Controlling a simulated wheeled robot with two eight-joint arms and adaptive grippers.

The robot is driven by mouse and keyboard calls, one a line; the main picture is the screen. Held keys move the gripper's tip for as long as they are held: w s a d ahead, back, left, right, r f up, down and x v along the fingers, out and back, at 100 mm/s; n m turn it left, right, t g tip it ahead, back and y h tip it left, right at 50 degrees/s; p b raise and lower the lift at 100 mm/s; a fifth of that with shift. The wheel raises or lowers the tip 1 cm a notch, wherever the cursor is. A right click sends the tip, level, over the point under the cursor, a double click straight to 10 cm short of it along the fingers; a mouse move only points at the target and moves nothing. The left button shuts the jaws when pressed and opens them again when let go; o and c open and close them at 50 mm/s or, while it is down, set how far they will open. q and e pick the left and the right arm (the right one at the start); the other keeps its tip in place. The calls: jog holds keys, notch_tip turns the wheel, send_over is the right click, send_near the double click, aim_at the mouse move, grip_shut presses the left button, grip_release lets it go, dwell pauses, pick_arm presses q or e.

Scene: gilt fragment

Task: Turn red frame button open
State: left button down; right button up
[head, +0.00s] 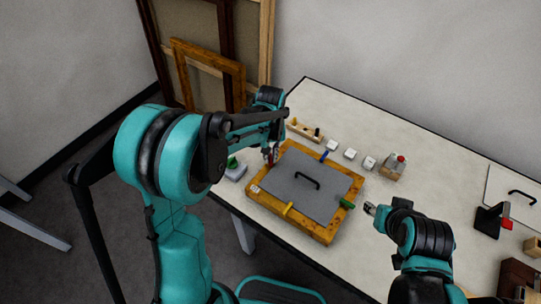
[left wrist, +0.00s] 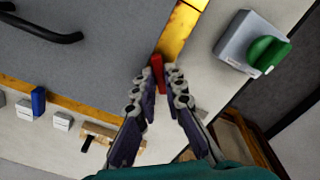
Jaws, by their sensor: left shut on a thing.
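The gilt frame (head: 320,232) lies on the table with a grey panel (head: 300,197) inside it and a black handle on the panel. The red frame button (left wrist: 157,66) is on the frame's left side in the head view, mostly hidden there by my left gripper (head: 270,154). In the left wrist view my left gripper (left wrist: 156,80) is closed around the red button, a fingertip on each side. Blue (head: 324,155), yellow (head: 288,208) and green (head: 347,203) buttons sit on the other sides. My right gripper (head: 370,208) is right of the frame, apart from it; its opening is unclear.
A grey box with a green knob (left wrist: 268,52) stands close beside the frame near the left gripper. White blocks (head: 350,154), a wooden rack (head: 304,131) and a block with a red top (head: 394,167) stand behind. The table's right middle is fairly clear.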

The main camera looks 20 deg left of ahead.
aim_at(270, 159)
pick_arm(q)
jog(key=m, duration=0.3)
jog(key=shift+m, duration=2.2)
jog(key=c, duration=1.6)
grip_release()
jog(key=shift+r, duration=0.1)
notch_tip(270, 159, up, 12)
